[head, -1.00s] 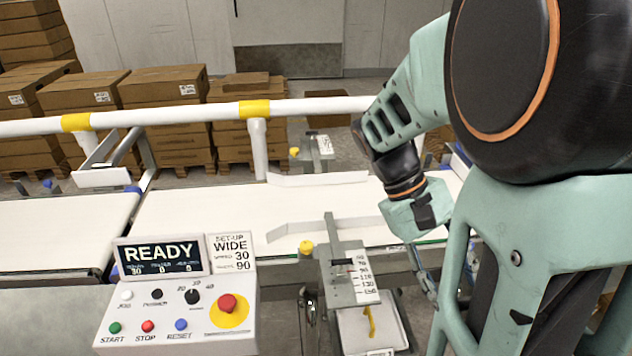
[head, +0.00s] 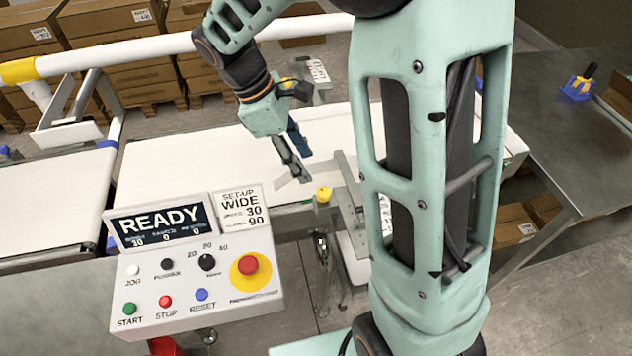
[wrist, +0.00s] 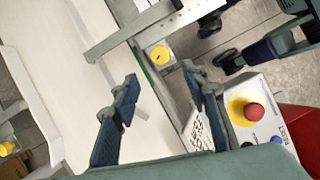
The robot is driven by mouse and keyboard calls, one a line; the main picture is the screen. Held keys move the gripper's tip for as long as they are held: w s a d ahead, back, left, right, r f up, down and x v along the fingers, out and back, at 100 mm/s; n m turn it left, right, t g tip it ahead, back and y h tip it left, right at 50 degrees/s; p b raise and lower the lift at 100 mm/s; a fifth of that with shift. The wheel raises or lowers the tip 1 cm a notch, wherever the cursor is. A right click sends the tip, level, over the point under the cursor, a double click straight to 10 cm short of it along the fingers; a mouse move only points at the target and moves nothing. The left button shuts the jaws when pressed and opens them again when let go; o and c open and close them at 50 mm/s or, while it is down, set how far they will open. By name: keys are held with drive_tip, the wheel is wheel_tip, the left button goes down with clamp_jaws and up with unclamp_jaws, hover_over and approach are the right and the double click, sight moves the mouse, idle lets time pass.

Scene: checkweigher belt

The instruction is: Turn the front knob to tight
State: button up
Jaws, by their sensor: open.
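The front knob (head: 323,194) is a small yellow knob on the near edge of the belt, by the grey scale bracket. In the wrist view the same yellow knob (wrist: 160,55) shows just past the fingertips, roughly in line with the space between them. My gripper (head: 303,167) is open and empty. In the head view it is over the belt, up and left of the knob, not touching it. The two dark fingers show spread apart in the wrist view (wrist: 160,76). The knob's pointer or tight mark is too small to read.
A control panel (head: 195,265) reading READY, with a red stop button (head: 249,264), stands left of the knob. A white guide rail (head: 180,45) crosses behind the belt (head: 170,165). Another yellow knob (wrist: 7,148) is on the far side. A metal table (head: 560,130) stands at right.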

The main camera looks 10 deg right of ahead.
sight(323, 191)
drive_tip(key=x, duration=0.9)
drive_tip(key=shift+s+d+f, duration=0.1)
drive_tip(key=shift+d+f, duration=0.2)
clamp_jaws()
